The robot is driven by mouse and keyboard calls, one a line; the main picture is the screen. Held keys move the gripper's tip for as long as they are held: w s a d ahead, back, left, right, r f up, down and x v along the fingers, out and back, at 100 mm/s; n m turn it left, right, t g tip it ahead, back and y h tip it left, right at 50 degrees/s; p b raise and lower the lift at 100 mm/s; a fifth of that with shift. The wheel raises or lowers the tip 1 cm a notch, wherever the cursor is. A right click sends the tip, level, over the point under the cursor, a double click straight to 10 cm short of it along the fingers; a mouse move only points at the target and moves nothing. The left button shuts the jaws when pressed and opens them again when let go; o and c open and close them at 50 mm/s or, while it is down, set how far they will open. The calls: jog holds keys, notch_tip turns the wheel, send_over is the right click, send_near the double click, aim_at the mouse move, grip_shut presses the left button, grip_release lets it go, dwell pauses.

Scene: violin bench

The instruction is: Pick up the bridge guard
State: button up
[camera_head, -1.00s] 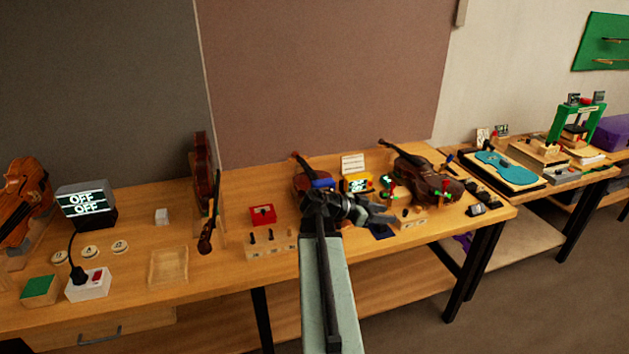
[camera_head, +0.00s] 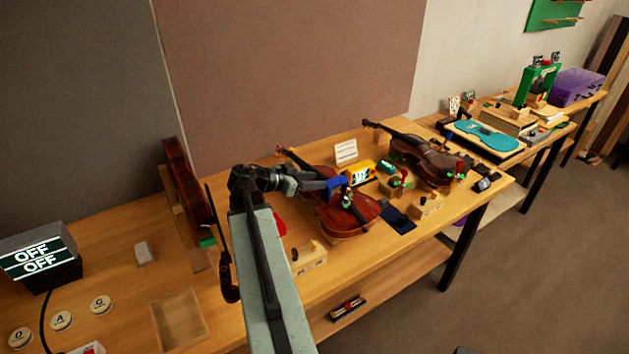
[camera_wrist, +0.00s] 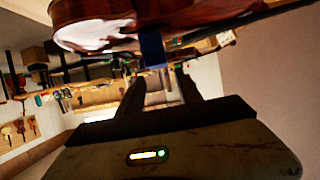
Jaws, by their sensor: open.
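The blue piece that I take to be the bridge guard (camera_head: 338,183) is at the middle of the brown violin (camera_head: 342,218) lying on the bench. My gripper (camera_head: 322,187) reaches in from the left, close to the blue piece. In the wrist view the two dark fingers are spread apart, with the blue piece (camera_wrist: 151,48) past their tips, roughly between them. The violin body (camera_wrist: 100,22) fills the top of that view. I cannot tell whether a finger touches the blue piece.
A yellow device (camera_head: 360,174) stands just right of the violin. A second violin (camera_head: 420,160) lies farther right. An upright violin (camera_head: 188,180) stands left of my arm. A wooden block (camera_head: 309,259) with dark pegs sits in front. A dark blue cloth (camera_head: 397,220) lies near the bench edge.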

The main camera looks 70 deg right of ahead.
aim_at(343, 182)
jog(key=b+x, duration=0.2)
jog(key=x, duration=0.5)
jog(key=shift+a+b, duration=0.15)
jog(key=shift+b, duration=0.25)
jog(key=shift+s, duration=0.25)
jog(key=b+x, duration=0.1)
jog(key=x, duration=0.1)
jog(key=b+x, duration=0.1)
jog(key=x, duration=0.2)
jog(key=shift+f+b, duration=0.3)
jog(key=shift+f, duration=0.05)
jog(key=shift+r, duration=0.1)
grip_shut()
notch_tip(343, 182, up, 10)
jog(key=p, duration=1)
jog(key=shift+r, duration=0.15)
